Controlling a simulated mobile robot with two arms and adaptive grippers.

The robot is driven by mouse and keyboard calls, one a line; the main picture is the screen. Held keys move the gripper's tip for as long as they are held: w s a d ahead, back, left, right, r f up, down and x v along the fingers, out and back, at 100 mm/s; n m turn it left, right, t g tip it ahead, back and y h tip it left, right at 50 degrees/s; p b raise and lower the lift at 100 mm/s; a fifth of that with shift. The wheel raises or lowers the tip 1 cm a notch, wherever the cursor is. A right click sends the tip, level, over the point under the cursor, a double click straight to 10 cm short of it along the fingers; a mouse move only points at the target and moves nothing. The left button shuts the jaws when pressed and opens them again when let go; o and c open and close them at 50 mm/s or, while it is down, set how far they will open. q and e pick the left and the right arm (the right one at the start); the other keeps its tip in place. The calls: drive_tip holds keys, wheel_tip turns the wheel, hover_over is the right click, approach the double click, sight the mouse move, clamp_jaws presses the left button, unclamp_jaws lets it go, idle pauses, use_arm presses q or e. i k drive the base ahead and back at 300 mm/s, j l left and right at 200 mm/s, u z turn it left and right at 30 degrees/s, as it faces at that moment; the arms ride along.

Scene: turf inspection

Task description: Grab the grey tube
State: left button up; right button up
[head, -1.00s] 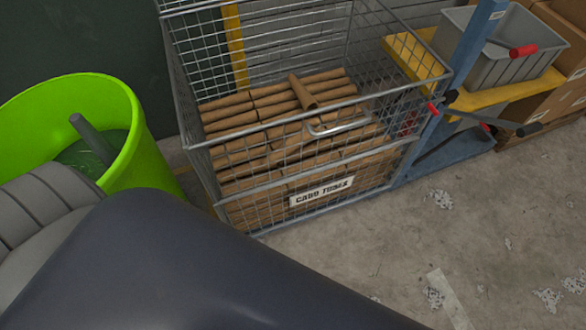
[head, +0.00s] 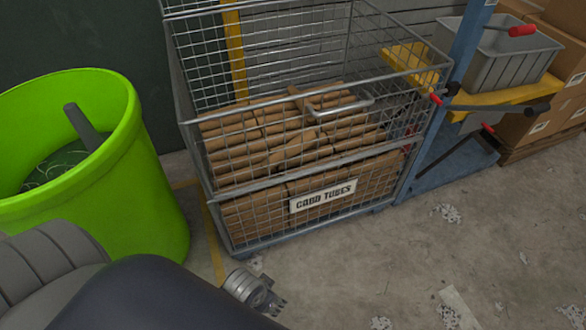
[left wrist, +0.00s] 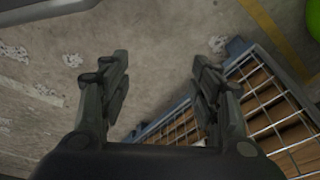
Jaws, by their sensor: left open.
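My left gripper (head: 270,300) shows low in the head view, in front of the wire cage and to the right of the bin, apart from the tube. In the left wrist view my left gripper (left wrist: 160,75) is open, with bare floor between its fingers. The tube does not show there. My right gripper is not in view.
A wire cage (head: 225,222) labelled for card tubes holds many brown tubes (head: 290,135). A blue post (head: 465,50) and a grey crate (head: 500,60) on a yellow shelf stand to its right. The floor (head: 400,255) in front is mostly clear, with scattered scraps.

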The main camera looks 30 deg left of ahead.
sight(90, 138)
drive_tip(key=u, duration=2.25)
